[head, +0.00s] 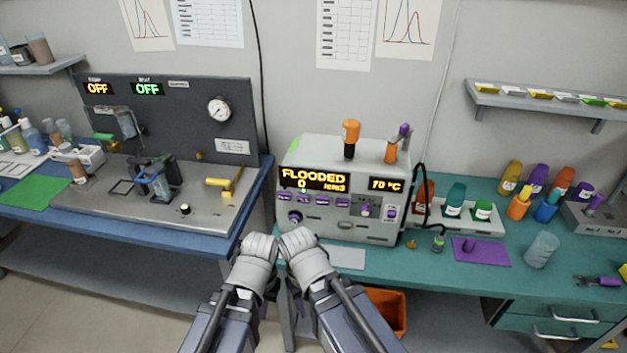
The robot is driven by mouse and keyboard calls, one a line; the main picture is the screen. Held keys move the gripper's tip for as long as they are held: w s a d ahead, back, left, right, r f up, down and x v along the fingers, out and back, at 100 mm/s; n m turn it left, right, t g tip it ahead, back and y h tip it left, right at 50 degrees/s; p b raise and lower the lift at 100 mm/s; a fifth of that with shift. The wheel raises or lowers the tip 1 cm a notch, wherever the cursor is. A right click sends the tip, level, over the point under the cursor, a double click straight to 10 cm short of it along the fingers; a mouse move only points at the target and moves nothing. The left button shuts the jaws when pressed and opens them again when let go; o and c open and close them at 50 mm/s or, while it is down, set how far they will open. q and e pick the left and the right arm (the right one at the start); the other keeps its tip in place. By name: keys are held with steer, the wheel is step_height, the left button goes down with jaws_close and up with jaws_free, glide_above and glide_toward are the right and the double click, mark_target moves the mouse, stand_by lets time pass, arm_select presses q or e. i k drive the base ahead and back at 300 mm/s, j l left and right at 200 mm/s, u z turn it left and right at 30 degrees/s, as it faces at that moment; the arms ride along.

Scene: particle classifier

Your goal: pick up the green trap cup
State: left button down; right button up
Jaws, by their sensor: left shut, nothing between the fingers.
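Several small green items show, and I cannot tell for certain which is the green trap cup. A small dark cup with a green top (438,241) stands on the teal bench, right of the grey machine. A green-lidded jar (483,211) stands in the white tray behind it. A green piece (104,137) sits beside a clear vessel on the left panel. My left gripper (264,310) hangs low in front of the benches, shut and empty, far from all of these. My right gripper is hidden behind its own arm.
The grey machine (352,222), reading FLOODED, stands at the teal bench's left end. A purple mat (496,254) and a clear beaker (541,250) lie to its right. An orange bin (386,308) is under the bench. The blue-edged left bench (215,248) holds a panel rig.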

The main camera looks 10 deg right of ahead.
mark_target(482, 209)
steer(key=z, duration=1.5)
